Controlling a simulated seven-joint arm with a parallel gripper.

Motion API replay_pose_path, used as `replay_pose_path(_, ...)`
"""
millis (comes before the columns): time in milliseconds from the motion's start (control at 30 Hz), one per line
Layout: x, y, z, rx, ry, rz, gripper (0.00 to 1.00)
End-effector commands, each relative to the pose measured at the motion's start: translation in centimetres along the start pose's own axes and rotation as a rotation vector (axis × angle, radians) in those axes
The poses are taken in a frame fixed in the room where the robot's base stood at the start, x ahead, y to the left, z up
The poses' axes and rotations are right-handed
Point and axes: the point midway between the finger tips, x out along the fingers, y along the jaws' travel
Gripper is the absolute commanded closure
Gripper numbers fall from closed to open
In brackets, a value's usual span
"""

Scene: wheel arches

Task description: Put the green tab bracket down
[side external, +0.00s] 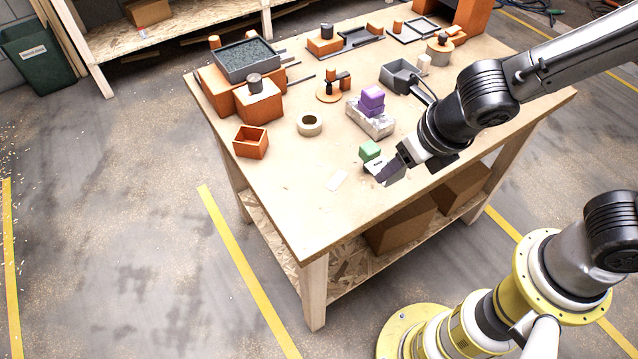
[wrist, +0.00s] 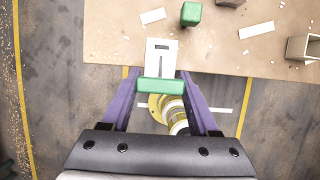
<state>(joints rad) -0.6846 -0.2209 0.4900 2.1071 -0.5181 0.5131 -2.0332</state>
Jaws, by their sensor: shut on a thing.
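The green tab bracket shows in the wrist view as a green bar (wrist: 161,85) with a white slotted plate (wrist: 160,57) reaching forward from it. My gripper (wrist: 160,80) is shut on the green bar, one purple finger on each side. In the side view my gripper (side external: 388,171) is at the table's near right edge, fingers tilted down, and the white plate (side external: 374,166) shows at its tips. The held green bar is not clear there. I cannot tell whether the bracket touches the table. A separate green block (side external: 370,150) stands just behind; it also shows in the wrist view (wrist: 191,14).
A purple block (side external: 372,100) on a grey base (side external: 370,120) stands behind the gripper. A tape ring (side external: 310,124) and an open orange box (side external: 251,142) are further left.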

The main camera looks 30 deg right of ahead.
Motion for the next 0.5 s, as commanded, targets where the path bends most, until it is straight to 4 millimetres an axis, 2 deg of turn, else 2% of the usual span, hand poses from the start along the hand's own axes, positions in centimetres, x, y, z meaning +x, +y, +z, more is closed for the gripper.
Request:
replay_pose_path(400, 6.7, 4.4, 5.5, -0.001, 0.002, -0.002, 0.99)
replay_pose_path(500, 8.9, 5.1, 5.8, -0.002, 0.004, -0.002, 0.99)
